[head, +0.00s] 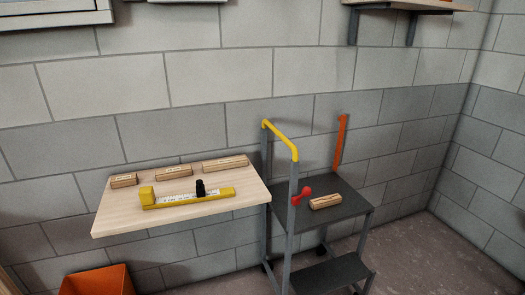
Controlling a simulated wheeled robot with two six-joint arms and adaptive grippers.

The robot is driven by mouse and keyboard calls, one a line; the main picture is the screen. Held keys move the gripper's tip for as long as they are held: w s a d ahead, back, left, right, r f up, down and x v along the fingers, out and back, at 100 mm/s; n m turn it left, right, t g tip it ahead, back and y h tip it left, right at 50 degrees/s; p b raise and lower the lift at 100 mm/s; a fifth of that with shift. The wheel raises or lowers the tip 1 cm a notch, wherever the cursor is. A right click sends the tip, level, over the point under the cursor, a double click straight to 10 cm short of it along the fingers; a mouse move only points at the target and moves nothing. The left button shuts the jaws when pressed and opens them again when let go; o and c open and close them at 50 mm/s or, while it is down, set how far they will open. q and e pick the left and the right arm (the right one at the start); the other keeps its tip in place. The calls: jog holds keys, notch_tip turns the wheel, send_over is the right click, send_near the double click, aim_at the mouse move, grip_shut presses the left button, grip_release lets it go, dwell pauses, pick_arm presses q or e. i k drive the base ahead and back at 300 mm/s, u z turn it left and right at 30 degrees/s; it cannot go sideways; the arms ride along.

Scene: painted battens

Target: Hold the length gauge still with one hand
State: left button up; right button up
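The length gauge (188,198) is a yellow bar with a white marked scale, a yellow block at its left end and a black slider (200,188) right of its middle. It lies flat on a light wooden shelf (130,222) on the left. Behind it lie a short wooden batten (124,181), a middle one (173,172) and a longer one (224,164), in a row. Neither of my grippers shows in the head view, and nothing touches the gauge.
A grey step cart (358,206) with a yellow handrail (280,140) stands right of the shelf. A wooden piece (325,201) and a red object (302,195) are at its upper step. An orange bin (95,281) stands below the shelf. A wall shelf (420,6) is at upper right.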

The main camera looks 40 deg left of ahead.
aim_at(200, 191)
jog(key=z, duration=0.05)
jog(key=i, duration=0.9)
jog(key=u, duration=2.1)
